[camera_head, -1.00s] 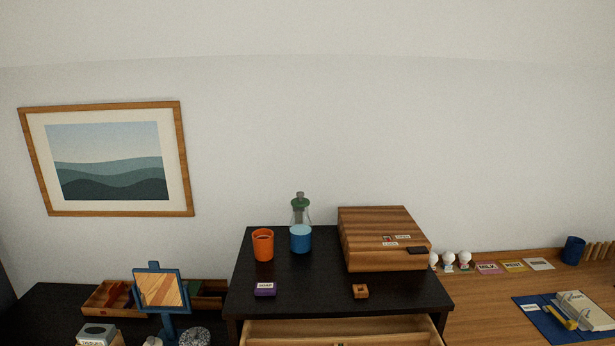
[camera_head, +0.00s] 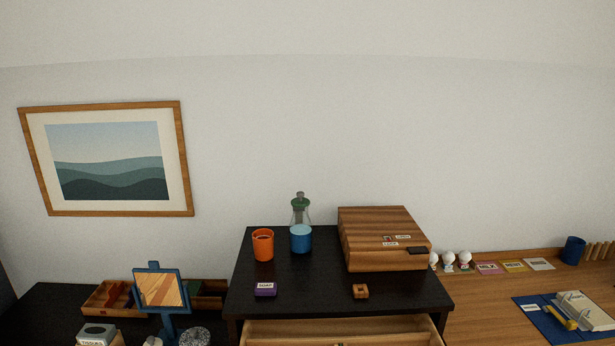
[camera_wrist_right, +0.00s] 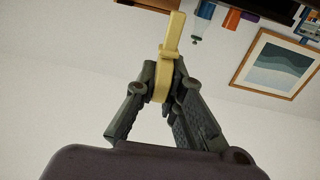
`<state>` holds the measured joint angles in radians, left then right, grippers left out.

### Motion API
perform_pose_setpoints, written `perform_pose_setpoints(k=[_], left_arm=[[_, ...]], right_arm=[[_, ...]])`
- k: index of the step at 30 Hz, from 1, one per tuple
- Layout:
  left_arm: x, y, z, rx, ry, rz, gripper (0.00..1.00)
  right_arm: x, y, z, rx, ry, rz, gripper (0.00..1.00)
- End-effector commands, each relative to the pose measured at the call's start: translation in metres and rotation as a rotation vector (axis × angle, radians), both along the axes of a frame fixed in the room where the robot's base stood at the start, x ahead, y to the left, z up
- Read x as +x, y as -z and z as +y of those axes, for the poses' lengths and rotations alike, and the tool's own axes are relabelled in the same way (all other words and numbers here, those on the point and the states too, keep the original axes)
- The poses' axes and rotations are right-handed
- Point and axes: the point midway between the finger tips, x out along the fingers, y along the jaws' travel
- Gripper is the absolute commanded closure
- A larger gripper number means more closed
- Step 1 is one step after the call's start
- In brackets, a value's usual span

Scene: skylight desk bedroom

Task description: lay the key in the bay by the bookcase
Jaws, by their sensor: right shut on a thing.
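In the right wrist view, my right gripper (camera_wrist_right: 162,88) is shut on a pale yellow key (camera_wrist_right: 173,33). One end of the key sticks out past the fingertips, and part of it is hidden between the fingers. Neither gripper shows in the head view. I cannot make out a bookcase or a bay beside it in these frames.
A black-topped drawer unit (camera_head: 320,291) has its wooden drawer (camera_head: 340,332) open. A blue-framed mirror (camera_head: 183,280) stands left; a wooden desk (camera_head: 480,310) lies right.

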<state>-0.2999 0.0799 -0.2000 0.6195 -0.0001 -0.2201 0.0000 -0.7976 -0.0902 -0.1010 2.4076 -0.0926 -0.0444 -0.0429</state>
Motion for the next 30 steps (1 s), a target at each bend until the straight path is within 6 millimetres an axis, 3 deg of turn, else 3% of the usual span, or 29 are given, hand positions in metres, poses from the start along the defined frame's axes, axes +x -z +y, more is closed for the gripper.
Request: perform_pose_setpoints(k=[3, 16, 21, 30], left_arm=[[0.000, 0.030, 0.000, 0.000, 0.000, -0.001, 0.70], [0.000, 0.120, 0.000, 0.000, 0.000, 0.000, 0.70], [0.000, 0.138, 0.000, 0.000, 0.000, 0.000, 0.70], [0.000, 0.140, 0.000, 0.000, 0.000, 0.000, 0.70]], right_arm=[[0.000, 0.030, 0.000, -0.002, 0.005, 0.000, 1.00], [0.000, 0.120, 0.000, 0.000, 0.003, -0.001, 1.00], [0.000, 0.137, 0.000, 0.000, 0.002, -0.001, 1.00], [0.000, 0.140, 0.000, 0.000, 0.002, -0.001, 1.00]])
